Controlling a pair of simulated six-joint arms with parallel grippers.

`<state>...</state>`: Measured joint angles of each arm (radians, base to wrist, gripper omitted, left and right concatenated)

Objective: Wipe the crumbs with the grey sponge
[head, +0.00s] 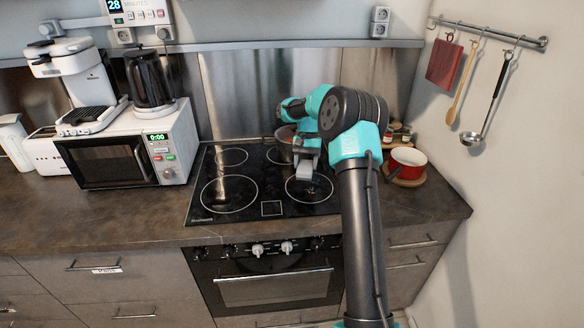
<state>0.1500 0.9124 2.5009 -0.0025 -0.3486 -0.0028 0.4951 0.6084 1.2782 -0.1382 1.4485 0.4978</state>
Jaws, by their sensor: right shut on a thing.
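My right arm reaches over the black cooktop (240,206) from the front. My right gripper (306,168) points down above the front right burner ring and is shut on a small light grey piece, which looks like the grey sponge (304,171). The fingers and the sponge are hard to tell apart at this size. Small brownish specks, perhaps the crumbs (317,188), show on the glass within that ring. Whether the sponge touches the glass is not clear. My left gripper is not in view.
A pot (284,148) stands at the back of the cooktop, partly hidden by my arm. A red pan (407,163) sits on a round board to the right. A microwave (130,155) stands left. The cooktop's left part is clear.

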